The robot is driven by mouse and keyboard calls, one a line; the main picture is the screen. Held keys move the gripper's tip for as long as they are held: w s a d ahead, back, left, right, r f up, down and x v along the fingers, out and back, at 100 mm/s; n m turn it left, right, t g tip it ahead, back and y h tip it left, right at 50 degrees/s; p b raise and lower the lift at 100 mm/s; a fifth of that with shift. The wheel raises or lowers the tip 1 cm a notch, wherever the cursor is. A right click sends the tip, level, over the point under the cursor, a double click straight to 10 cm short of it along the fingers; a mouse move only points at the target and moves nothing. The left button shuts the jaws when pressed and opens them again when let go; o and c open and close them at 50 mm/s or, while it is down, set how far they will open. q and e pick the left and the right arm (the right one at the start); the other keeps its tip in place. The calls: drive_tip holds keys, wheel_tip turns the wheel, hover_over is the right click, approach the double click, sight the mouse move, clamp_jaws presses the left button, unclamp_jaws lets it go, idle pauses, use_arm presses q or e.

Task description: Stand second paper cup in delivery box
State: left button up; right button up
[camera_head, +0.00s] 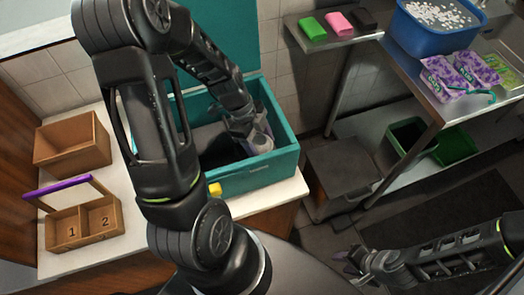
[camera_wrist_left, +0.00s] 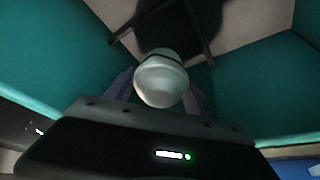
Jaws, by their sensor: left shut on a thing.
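The teal delivery box (camera_head: 262,178) stands open on the counter, its lid raised at the back. My left gripper (camera_head: 246,128) reaches down inside it, shut on a pale paper cup (camera_head: 262,146). The cup also shows in the left wrist view (camera_wrist_left: 160,80), between the fingers, with teal walls (camera_wrist_left: 52,62) around it. I cannot tell whether the cup touches the box floor. Much of the box interior is hidden by my left arm, and no other cup is visible. My right gripper (camera_head: 352,266) is empty, its fingers apart, at the lower right, away from the box.
A wooden box (camera_head: 72,145) and a wooden tray marked 1 and 2 (camera_head: 85,228) stand on the counter at left. A small yellow thing (camera_head: 215,189) lies by the delivery box. Metal shelving (camera_head: 390,70) with a blue tub (camera_head: 432,38) is at right.

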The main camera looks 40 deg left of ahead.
use_arm(q)
wheel_tip(320, 180, down, 4)
drive_tip(key=shift+r+p, duration=0.1)
drive_tip(key=shift+p, duration=0.3)
drive_tip(key=shift+f, duration=0.25)
drive_tip(key=shift+f, duration=0.15)
drive_tip(key=o, duration=1.5)
